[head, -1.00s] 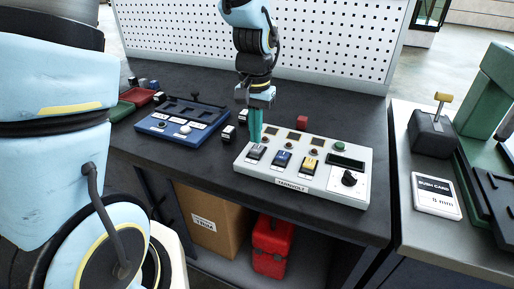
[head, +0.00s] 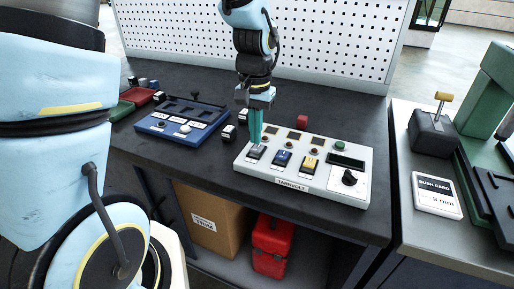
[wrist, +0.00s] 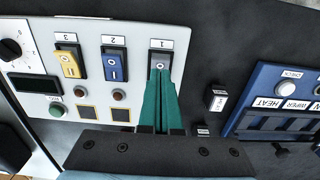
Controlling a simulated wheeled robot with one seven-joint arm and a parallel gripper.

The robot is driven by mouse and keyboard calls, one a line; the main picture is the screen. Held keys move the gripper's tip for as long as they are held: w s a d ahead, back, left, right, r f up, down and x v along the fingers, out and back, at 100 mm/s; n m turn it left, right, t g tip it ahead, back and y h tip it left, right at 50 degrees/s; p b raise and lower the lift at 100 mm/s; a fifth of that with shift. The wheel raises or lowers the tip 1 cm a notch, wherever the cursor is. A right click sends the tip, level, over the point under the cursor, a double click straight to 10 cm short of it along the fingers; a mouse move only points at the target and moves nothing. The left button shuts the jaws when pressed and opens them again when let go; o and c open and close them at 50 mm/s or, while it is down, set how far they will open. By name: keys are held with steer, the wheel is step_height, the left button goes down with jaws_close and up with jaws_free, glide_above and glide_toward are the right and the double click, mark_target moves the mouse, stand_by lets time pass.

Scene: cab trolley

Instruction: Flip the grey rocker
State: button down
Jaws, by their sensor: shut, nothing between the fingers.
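The grey rocker (head: 256,152) is the leftmost of three rockers on the white panel (head: 230,166) in the head view, beside the blue one (head: 282,159) and the yellow one (head: 310,165). In the wrist view the grey rocker (wrist: 160,61) sits under the label 1, partly hidden by my fingers. My gripper (head: 255,143) has green fingers, shut and empty, pointing down at the grey rocker. In the wrist view the tips of my gripper (wrist: 160,72) overlap the rocker's near part. I cannot tell whether they touch it.
A blue switch box (head: 172,124) stands left of the panel, with small black-and-white blocks (head: 229,132) between them. A black knob (head: 349,178) and green button (head: 340,146) are on the panel's right.

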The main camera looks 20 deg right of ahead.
mark_target(255, 149)
steer(key=shift+f+b, duration=0.75)
steer(key=shift+f, duration=0.45)
steer(key=shift+r, duration=0.1)
step_height(255, 149, up, 7)
steer(key=p, duration=0.6)
stand_by(0.4)
steer(key=w+a+r+n+t, duration=0.1)
steer(key=a+n, duration=0.6)
steer(key=a, duration=1.8)
steer(key=shift+a+r+t, duration=0.2)
steer(key=shift+r+t, duration=0.1)
steer(key=shift+r, duration=0.6)
